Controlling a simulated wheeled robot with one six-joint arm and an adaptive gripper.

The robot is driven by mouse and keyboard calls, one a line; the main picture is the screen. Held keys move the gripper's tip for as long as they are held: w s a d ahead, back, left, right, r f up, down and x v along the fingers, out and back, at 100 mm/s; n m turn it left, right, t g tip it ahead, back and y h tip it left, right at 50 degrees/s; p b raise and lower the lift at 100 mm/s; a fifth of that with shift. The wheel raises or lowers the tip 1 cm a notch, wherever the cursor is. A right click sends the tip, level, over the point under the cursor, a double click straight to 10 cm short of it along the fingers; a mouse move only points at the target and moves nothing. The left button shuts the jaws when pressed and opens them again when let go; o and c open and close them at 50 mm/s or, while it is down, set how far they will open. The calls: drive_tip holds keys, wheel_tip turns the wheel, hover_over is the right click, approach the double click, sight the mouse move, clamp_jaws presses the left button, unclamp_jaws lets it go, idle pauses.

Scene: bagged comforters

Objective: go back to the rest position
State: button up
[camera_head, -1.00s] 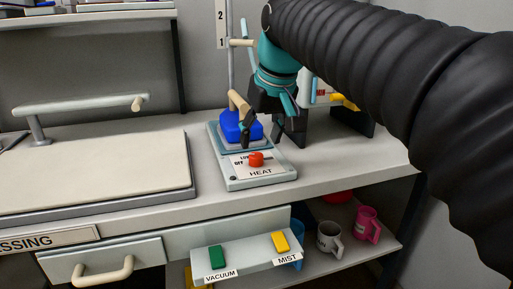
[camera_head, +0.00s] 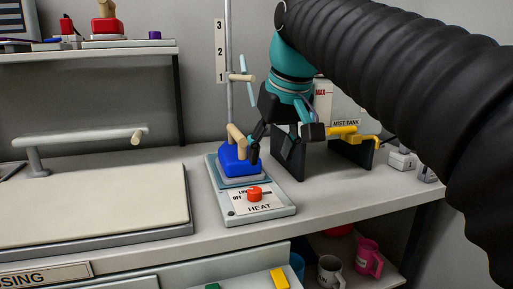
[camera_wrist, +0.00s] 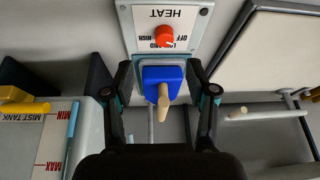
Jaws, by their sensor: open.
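My gripper (camera_head: 273,148) is open and empty, with its black fingers pointing down. In the head view it hangs just right of a blue block with a tan handle (camera_head: 238,160). The left finger overlaps the block's right edge, and I cannot tell whether they touch. In the wrist view the fingers (camera_wrist: 161,75) show on either side of the blue block (camera_wrist: 161,74). The block sits upright on the rear pad of the HEAT unit (camera_head: 268,209), which has a red knob (camera_head: 254,194). My dark sleeved arm hides the upper right of the head view.
The pressing board (camera_head: 90,205) lies left. A mist tank with a yellow handle (camera_head: 347,132) stands behind, right of my gripper. A vertical pole with a numbered scale (camera_head: 221,52) rises behind. Mugs (camera_head: 368,258) sit on the lower shelf. The counter front right is clear.

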drive_tip(key=s+d+f+m, duration=0.1)
drive_tip(key=s+d+f, duration=0.3)
drive_tip(key=f, duration=0.5)
drive_tip(key=s+d+f+m+t+h, duration=0.1)
drive_tip(key=s+d+f, duration=0.2)
drive_tip(key=s+f, duration=0.3)
drive_tip(key=s+d+f+m, duration=0.2)
drive_tip(key=s+d+f, duration=0.2)
drive_tip(key=f, duration=0.7)
drive_tip(key=shift+s+d+f+h, duration=0.3)
drive_tip(key=shift+s+f+h, duration=0.1)
drive_tip(key=shift+s, duration=0.7)
